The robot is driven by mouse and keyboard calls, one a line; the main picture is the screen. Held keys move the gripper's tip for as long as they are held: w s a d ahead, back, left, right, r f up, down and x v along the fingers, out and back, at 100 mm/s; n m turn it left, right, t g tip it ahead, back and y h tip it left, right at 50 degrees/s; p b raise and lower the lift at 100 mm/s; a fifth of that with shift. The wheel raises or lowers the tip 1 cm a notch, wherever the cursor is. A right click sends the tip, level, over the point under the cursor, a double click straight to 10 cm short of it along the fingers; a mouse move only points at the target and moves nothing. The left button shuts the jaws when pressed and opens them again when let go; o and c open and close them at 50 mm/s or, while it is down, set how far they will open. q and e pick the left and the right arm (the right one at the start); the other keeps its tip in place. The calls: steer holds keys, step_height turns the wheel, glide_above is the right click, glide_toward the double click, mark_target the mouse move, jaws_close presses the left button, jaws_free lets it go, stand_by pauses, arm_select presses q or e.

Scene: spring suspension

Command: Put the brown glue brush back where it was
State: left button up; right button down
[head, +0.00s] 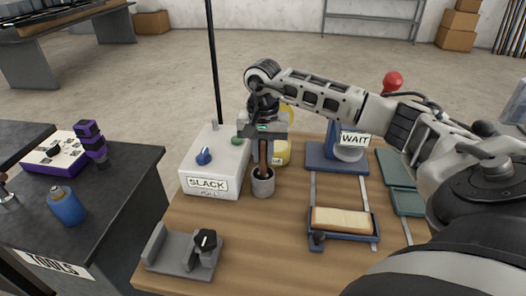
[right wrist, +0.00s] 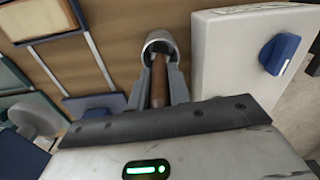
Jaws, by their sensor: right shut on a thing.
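The brown glue brush (head: 263,158) stands upright in the head view, with its lower end inside the grey cup (head: 263,187) on the wooden table. My right gripper (head: 263,142) is above the cup and shut on the brush's handle. In the right wrist view the brown handle (right wrist: 159,78) lies between the two fingers and runs into the round mouth of the cup (right wrist: 160,40). The brush's bristles are hidden in the cup. Whether they touch its bottom cannot be told. My left gripper is not in view.
A white box labelled SLACK (head: 212,165) stands close left of the cup, and a yellow container (head: 281,153) is just behind. A blue tray with a pale block (head: 343,220) is to the right. A grey fixture (head: 181,252) is front left. Bare wood lies before the cup.

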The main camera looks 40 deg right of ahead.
steer(key=c, duration=1.3)
jaws_free()
steer(key=shift+f, duration=0.1)
step_height(320, 180, up, 12)
steer(key=shift+r+b, duration=0.15)
steer(key=shift+b, duration=0.35)
